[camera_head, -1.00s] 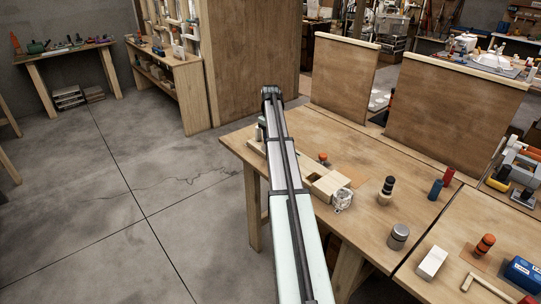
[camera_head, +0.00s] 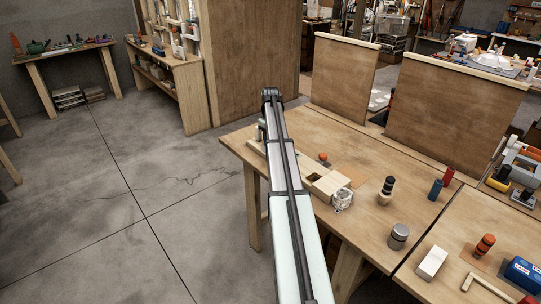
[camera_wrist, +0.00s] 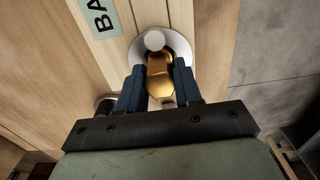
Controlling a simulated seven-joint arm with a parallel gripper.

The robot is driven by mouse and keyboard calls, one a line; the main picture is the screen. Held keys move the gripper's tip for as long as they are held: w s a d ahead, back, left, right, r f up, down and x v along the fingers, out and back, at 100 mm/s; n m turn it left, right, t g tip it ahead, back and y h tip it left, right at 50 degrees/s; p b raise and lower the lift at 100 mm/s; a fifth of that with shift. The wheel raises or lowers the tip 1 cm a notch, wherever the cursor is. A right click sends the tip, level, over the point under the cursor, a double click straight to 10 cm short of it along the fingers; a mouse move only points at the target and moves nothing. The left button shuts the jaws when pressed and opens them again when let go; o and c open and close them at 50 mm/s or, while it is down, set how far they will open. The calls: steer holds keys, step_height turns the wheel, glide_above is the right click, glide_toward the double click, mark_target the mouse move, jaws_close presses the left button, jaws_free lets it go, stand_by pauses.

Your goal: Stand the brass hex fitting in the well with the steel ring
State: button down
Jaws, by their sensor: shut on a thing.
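In the wrist view, the brass hex fitting (camera_wrist: 159,82) is between the two dark blue fingers of my gripper (camera_wrist: 159,88), which is shut on it. A pale steel ring (camera_wrist: 181,46) lies on the wooden block (camera_wrist: 185,15) just beyond the fitting. A round grey end (camera_wrist: 154,40) shows in front of the ring, in line with the brass. I cannot tell whether the fitting is inside the well or above it. In the head view my arm hides the gripper, the fitting and the ring.
A label with "BA" (camera_wrist: 101,17) is on the wood. A dark round opening or part (camera_wrist: 104,104) shows left of the fingers. In the head view, a wooden box (camera_head: 327,184), a crumpled silvery thing (camera_head: 343,200) and a dark-topped peg (camera_head: 386,190) stand on the bench (camera_head: 360,155).

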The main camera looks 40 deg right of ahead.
steer(key=c, duration=0.7)
jaws_free()
step_height(320, 180, up, 14)
steer(key=shift+f, duration=0.15)
stand_by(0.3)
stand_by(0.4)
